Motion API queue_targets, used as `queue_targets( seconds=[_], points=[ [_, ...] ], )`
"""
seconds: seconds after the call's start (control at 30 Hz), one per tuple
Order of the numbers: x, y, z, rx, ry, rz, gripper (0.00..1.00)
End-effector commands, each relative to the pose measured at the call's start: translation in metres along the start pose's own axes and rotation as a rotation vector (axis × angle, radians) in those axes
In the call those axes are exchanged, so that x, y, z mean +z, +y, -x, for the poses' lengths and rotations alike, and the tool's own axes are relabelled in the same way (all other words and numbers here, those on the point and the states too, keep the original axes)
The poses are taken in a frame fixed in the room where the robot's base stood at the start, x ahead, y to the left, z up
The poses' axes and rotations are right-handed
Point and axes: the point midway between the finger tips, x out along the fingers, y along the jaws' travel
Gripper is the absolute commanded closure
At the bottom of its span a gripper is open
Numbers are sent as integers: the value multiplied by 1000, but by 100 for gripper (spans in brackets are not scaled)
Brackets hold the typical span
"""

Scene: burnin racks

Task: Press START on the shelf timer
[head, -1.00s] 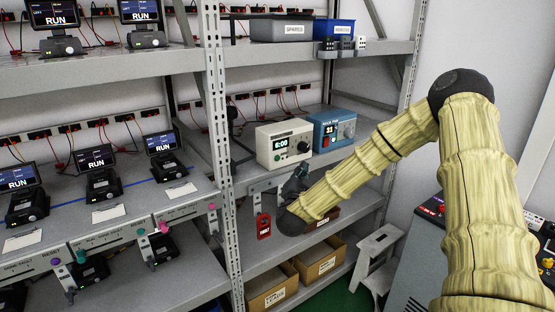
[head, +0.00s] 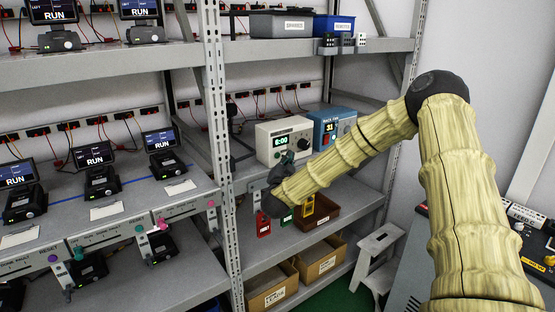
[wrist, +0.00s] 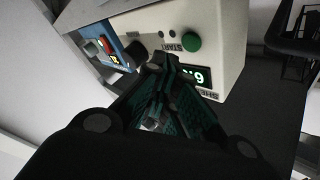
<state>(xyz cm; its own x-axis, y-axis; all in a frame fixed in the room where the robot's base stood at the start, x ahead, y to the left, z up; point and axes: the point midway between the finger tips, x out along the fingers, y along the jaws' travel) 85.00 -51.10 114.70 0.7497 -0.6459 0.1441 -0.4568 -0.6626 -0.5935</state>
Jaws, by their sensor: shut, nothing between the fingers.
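The shelf timer (head: 270,132) is a cream box on the middle shelf, with a lit 6:00 display (head: 281,141) and a dark knob (head: 303,144). In the wrist view, the timer (wrist: 228,50) appears turned over, and its round green button (wrist: 191,43) stands beside the START label. In the wrist view, my gripper's fingertips (wrist: 166,62) are shut and empty, below and left of the green button. They partly cover the display; contact cannot be told.
A blue power unit (head: 328,125) stands right of the timer. A rack upright (head: 222,150) stands left of my gripper. A brown bin (head: 318,216) sits below.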

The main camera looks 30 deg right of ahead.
Motion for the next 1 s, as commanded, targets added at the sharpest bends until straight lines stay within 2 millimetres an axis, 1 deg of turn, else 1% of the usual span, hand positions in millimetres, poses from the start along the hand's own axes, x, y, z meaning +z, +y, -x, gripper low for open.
queue_targets(
  seconds=[0.1,0.3,1.0],
  points=[
    [5,-3,-5,0,0,0,100],
    [6,-6,-9,1,0,-1,100],
    [6,-6,-9,1,0,-1,100]
  ],
)
